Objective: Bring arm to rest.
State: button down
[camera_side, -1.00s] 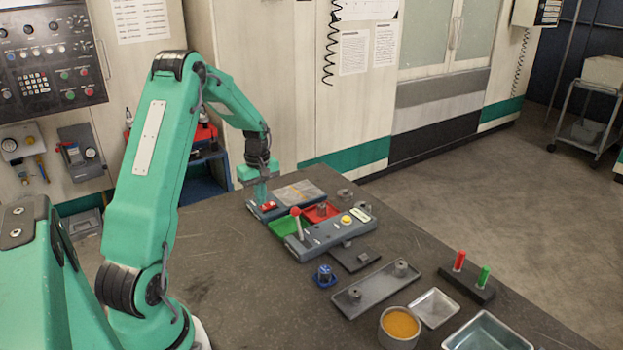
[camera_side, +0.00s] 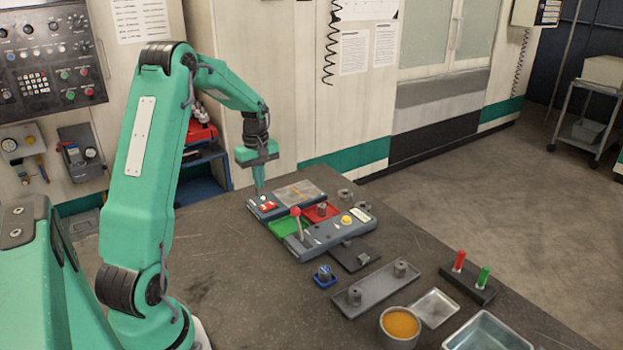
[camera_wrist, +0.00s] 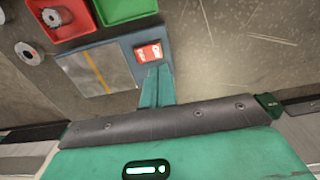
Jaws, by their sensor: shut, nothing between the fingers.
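My gripper (camera_side: 260,190) is green and shut, with nothing between its fingers. In the side view it points down, a little above the grey station (camera_side: 257,212) that bears a red switch block (camera_side: 268,206). In the wrist view the shut fingers (camera_wrist: 158,70) reach close to the red switch block (camera_wrist: 149,52) at the end of the grey plate (camera_wrist: 95,68). I cannot tell from these views whether the fingertips touch the station.
Red (camera_side: 322,212) and green (camera_side: 285,228) trays, a panel with a red-knobbed lever (camera_side: 296,213) and a yellow button (camera_side: 346,220) stand beside it. A grey fixture (camera_side: 376,286), a bowl of orange material (camera_side: 400,323) and red and green pegs (camera_side: 459,260) lie nearer. The table's left part is clear.

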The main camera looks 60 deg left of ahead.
jog(key=shift+r, duration=0.15)
jog(key=s+d+r+m+t+y, duration=0.1)
jog(key=d+r+m, duration=0.4)
jog(key=d, duration=0.4)
jog(key=s+d+r+m+t, duration=0.1)
jog(key=d+r+m, duration=0.2)
jog(key=d+r, duration=0.5)
jog(key=s+d+r+m+t+h, duration=0.1)
jog(key=s+d+m+t, duration=0.2)
jog(key=s+d+m, duration=0.7)
jog(key=s+d, duration=0.2)
jog(key=d, duration=0.2)
jog(key=shift+s+d+r+t, duration=0.2)
jog(key=shift+s+d+t, duration=0.05)
jog(key=shift+t, duration=0.05)
